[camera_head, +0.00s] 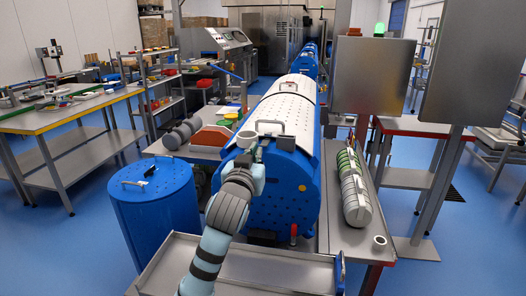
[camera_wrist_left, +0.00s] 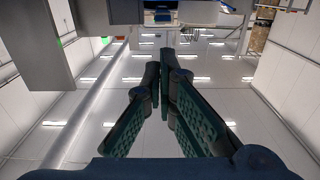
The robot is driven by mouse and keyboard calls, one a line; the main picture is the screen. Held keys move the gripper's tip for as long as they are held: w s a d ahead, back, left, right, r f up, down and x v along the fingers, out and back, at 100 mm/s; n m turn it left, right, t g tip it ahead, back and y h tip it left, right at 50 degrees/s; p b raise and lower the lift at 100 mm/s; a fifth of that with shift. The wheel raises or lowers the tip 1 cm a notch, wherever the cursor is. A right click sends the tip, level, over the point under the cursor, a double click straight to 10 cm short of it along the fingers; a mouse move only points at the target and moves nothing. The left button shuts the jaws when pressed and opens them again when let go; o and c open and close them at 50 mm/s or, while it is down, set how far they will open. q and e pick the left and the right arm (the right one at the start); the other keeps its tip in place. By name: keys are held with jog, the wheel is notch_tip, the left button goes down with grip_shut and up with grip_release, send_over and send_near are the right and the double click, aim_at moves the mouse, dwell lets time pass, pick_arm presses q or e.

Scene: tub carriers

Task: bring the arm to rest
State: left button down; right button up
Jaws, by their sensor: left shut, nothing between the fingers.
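My left arm (camera_head: 212,245) comes in from the bottom of the head view and reaches up in front of the blue and white tub. Its left gripper (camera_head: 254,150) is raised near the front end of the tub, and its fingers are hard to make out there. In the left wrist view the two green fingers of the left gripper (camera_wrist_left: 164,58) meet at their tips, with nothing between them. They point toward the ceiling and its lights. I cannot tell whether the arm touches the tub. My right gripper is in neither view.
The blue and white tub (camera_head: 304,144) lies lengthwise ahead. A blue drum (camera_head: 153,215) stands to the left and a metal tray (camera_head: 275,272) is in front. A side table holds ribbed rolls (camera_head: 354,188) on the right. Blue floor (camera_head: 65,235) is open at far left.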

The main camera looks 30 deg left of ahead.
pick_arm(q)
jog(key=shift+s, duration=0.1)
jog(key=s+d+f+m+g+h, duration=0.1)
jog(key=s+d+f+g, duration=0.15)
jog(key=s+f, duration=0.65)
jog(key=s+d+f+m+g+h, duration=0.2)
jog(key=s+f+g, duration=0.15)
jog(key=f, duration=1.15)
jog(key=s+d+f+m+g+h, duration=0.1)
jog(key=s+d+f+g, duration=0.15)
jog(key=s+f, duration=0.4)
jog(key=s+d+f+g, duration=0.1)
jog(key=s+f+g, duration=0.25)
jog(key=s, duration=0.55)
jog(key=s+d+f+m+g+h, duration=0.1)
jog(key=s+f+g, duration=0.1)
jog(key=s+f, duration=0.45)
notch_tip(320, 180, down, 16)
jog(key=s+a, duration=0.1)
jog(key=s, duration=0.2)
jog(key=s+a+f+n+g, duration=0.1)
jog(key=s+f, duration=1.2)
jog(key=s, duration=0.1)
jog(key=shift+f+g, duration=0.15)
jog(key=shift+g, duration=0.25)
